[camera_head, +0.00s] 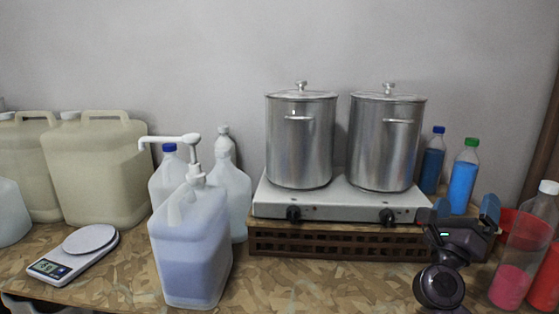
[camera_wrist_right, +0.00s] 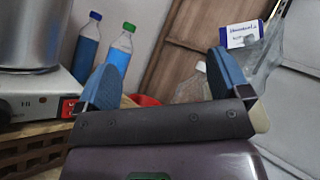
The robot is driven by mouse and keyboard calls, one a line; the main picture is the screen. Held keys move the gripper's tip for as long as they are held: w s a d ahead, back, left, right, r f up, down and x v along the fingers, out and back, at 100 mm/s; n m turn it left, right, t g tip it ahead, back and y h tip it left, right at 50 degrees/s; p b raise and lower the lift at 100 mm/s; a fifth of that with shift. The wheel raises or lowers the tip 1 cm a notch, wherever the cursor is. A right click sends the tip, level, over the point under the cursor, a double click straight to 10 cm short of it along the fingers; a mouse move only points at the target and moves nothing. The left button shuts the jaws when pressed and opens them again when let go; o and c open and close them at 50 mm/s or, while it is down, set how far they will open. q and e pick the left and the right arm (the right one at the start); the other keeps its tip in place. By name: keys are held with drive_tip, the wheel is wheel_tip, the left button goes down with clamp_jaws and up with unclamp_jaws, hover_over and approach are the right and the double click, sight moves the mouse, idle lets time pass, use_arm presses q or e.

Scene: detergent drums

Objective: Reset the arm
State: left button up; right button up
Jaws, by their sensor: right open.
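My right gripper (camera_head: 462,212) is at the lower right of the head view, in front of the right end of the hot plate. Its two blue fingers stand wide apart with nothing between them. In the right wrist view, my right gripper (camera_wrist_right: 165,85) also shows open and empty, its fingers pointing toward the back wall area. My left gripper is not in view.
Two steel pots (camera_head: 300,140) stand on a white double hot plate (camera_head: 335,206) over a brown crate (camera_head: 340,243). Blue-filled bottles (camera_head: 463,180) stand behind my right gripper. A clear bottle with red contents (camera_head: 512,285) is at its right. A pump jug (camera_head: 190,250) and scale (camera_head: 75,252) stand left.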

drive_tip(key=s+a+f+n+g+y, duration=0.1)
drive_tip(key=s+a+f+n+y, duration=0.2)
drive_tip(key=a+f+n+y, duration=0.45)
drive_tip(key=s+a+f+n+y, duration=0.3)
drive_tip(key=n+y, duration=0.5)
drive_tip(key=n, duration=0.6)
drive_tip(key=s+a+f+n+g+y, duration=0.1)
drive_tip(key=s+a+f+n+y, duration=0.25)
drive_tip(key=f+n+y, duration=0.55)
drive_tip(key=s+d+f+n+g+h, duration=0.35)
drive_tip(key=s+f+g, duration=0.25)
drive_tip(key=s, duration=0.5)
drive_tip(key=s+d+f+n+g+h, duration=0.25)
drive_tip(key=s+f+g+h, duration=0.35)
drive_tip(key=s, duration=0.4)
drive_tip(key=w+f+n+t+y, duration=0.1)
drive_tip(key=w+f+t+y, duration=0.1)
drive_tip(key=w+f+t, duration=0.5)
drive_tip(key=shift+a+f, duration=0.4)
drive_tip(key=shift+f, duration=1.3)
drive_tip(key=shift+n, duration=0.25)
